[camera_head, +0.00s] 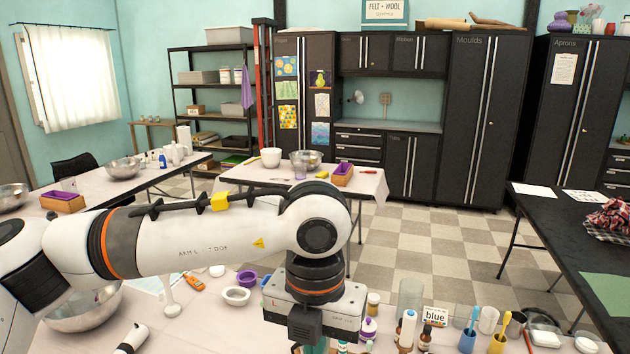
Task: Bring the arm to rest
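My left arm (190,243) comes in from the left and stretches across the front table, its wrist bent downward. My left gripper (314,322), with an L on its housing, points down over the near edge of the picture. Its fingers are hidden or cut off, so I cannot tell whether it is open or holds anything. A greenish item shows just below it, mostly hidden. My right gripper is not in view.
On the front table, a steel bowl (84,308) is partly behind my arm. Small purple (247,277) and white (236,295) bowls lie near the middle. Bottles, a "blue" card (434,317) and cups with tools (468,341) crowd the right. A dark table (545,225) stands farther right.

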